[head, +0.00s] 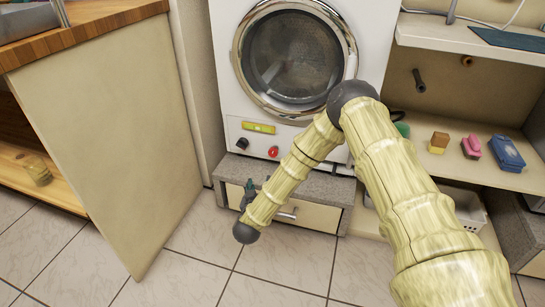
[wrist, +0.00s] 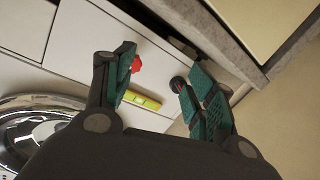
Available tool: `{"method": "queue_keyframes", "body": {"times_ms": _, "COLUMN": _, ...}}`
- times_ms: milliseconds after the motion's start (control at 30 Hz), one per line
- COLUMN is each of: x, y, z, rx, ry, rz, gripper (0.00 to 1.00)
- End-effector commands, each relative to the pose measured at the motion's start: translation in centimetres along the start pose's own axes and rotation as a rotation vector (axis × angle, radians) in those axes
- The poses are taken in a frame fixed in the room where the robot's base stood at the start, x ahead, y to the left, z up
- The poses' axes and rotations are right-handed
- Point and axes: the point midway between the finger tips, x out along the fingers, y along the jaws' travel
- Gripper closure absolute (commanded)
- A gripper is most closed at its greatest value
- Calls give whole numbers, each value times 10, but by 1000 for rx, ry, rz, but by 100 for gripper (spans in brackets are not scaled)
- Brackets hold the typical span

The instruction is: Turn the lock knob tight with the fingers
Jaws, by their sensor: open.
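The front-loading machine (head: 222,70) has a black knob (head: 242,143) and a red knob (head: 273,152) low on its front, with a yellow-green strip (head: 258,128) above them. I cannot tell from the pictures which knob is the lock knob. In the wrist view my gripper (wrist: 158,68) is open and empty, its teal-padded fingers spread before the panel. The black knob (wrist: 177,84) shows beside the right finger, and the red knob (wrist: 136,64) beside the left finger. Whether either finger touches a knob is unclear. In the head view the gripper is mostly hidden by my arm.
The machine stands on a grey plinth with a drawer (head: 306,217). A wooden-topped cabinet (head: 115,130) stands close at left. Shelves at right hold a sponge (head: 438,142), a pink brush (head: 471,146) and a blue box (head: 507,153). Tiled floor in front is clear.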

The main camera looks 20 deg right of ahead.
Motion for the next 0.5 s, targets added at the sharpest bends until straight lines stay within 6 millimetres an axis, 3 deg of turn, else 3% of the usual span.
{"method": "queue_keyframes", "body": {"times_ms": 67, "x": 18, "y": 11, "z": -19, "rx": -6, "ry": 39, "rz": 91, "gripper": 44}}
{"method": "queue_keyframes", "body": {"times_ms": 200, "x": 32, "y": 21, "z": -38, "rx": -20, "ry": 69, "rz": 175, "gripper": 44}}
{"method": "queue_keyframes", "body": {"times_ms": 500, "x": 63, "y": 29, "z": -41, "rx": -21, "ry": 75, "rz": 191, "gripper": 44}}
